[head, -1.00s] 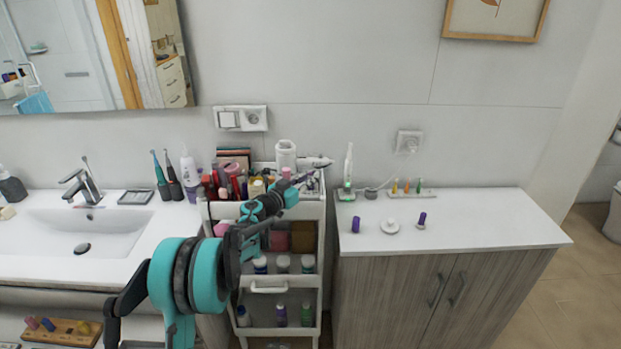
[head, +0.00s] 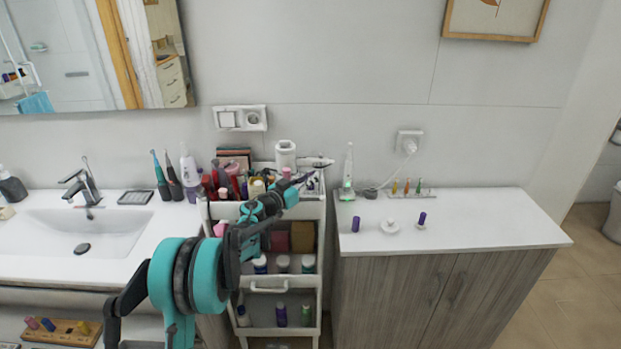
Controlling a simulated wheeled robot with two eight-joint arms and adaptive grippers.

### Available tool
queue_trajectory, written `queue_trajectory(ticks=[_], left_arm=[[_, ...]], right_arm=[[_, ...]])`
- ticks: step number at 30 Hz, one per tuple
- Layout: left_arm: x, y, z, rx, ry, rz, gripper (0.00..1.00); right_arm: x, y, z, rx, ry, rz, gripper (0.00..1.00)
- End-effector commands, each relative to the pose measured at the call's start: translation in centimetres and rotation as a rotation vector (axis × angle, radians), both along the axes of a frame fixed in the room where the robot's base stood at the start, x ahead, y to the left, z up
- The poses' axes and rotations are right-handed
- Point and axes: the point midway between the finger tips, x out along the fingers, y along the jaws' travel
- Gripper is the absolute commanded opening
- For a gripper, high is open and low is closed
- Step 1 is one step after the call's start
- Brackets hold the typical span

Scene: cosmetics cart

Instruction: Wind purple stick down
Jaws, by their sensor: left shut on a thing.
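My left gripper (head: 306,180) is over the top of the white cart, at its right end. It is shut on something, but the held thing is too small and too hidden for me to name. A purple stick (head: 422,218) stands slightly tilted on the white counter at the right, on a pale base. A second purple piece (head: 355,224) stands on the same counter further left. Both are well to the right of my left gripper and apart from it. My right gripper is not in view.
The cart's top (head: 228,210) is crowded with cosmetics. On the counter (head: 480,225) are a white round piece (head: 390,227), an electric toothbrush (head: 347,175) and a rack of small coloured heads (head: 410,194). The counter's right part is clear. A sink (head: 90,230) is at left.

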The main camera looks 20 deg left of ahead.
Motion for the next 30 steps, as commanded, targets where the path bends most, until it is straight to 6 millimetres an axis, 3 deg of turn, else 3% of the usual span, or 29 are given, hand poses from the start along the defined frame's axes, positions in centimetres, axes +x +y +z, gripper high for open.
queue_trajectory(ticks=[5, 6, 8, 9, 20, 30], left_arm=[[0.0, 0.0, 0.0, 0.000, 0.000, 0.000, 0.00], [0.0, 0.0, 0.0, 0.000, 0.000, 0.000, 0.17], [0.0, 0.0, 0.0, 0.000, 0.000, 0.000, 0.33], [0.0, 0.0, 0.0, 0.000, 0.000, 0.000, 0.36], [-0.5, 0.3, 0.0, 0.000, 0.000, 0.001, 0.36], [-6.5, 3.1, 0.0, 0.000, 0.000, 0.004, 0.36]], right_arm=[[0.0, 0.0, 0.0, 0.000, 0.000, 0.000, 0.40], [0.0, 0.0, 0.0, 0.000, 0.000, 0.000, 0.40], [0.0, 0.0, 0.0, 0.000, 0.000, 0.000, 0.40], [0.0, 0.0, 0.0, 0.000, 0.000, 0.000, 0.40], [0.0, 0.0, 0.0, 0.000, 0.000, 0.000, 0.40], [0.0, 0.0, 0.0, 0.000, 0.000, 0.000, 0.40]])
